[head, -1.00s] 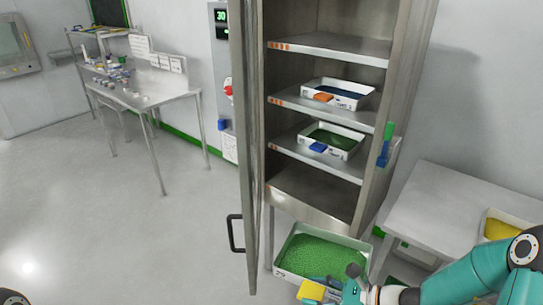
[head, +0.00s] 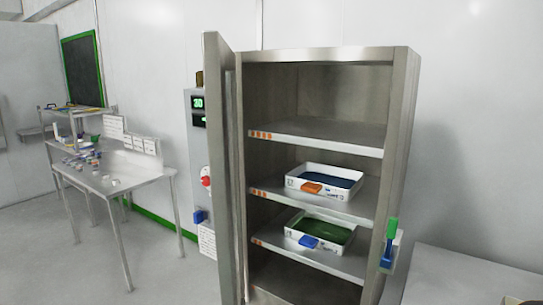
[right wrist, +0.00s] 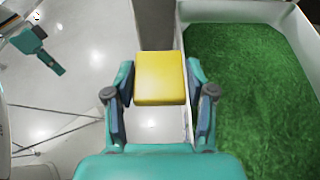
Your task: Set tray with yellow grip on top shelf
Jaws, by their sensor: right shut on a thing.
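The tray with the yellow grip shows in the right wrist view, with green granules inside its white wall (right wrist: 250,10). Its yellow grip (right wrist: 160,78) sits between the fingers of my right gripper (right wrist: 163,95), which is shut on it. The cabinet (head: 405,130) stands with its door (head: 222,150) swung open to the left. Its top shelf (head: 320,137) is bare. My left gripper is not seen in the head view, and neither is my right one.
A white tray with an orange grip (head: 312,187) is on the middle shelf. A white tray with a blue grip (head: 309,241) is on the shelf below. A side table (head: 450,278) stands right of the cabinet, and a steel bench (head: 110,187) with small items at the left.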

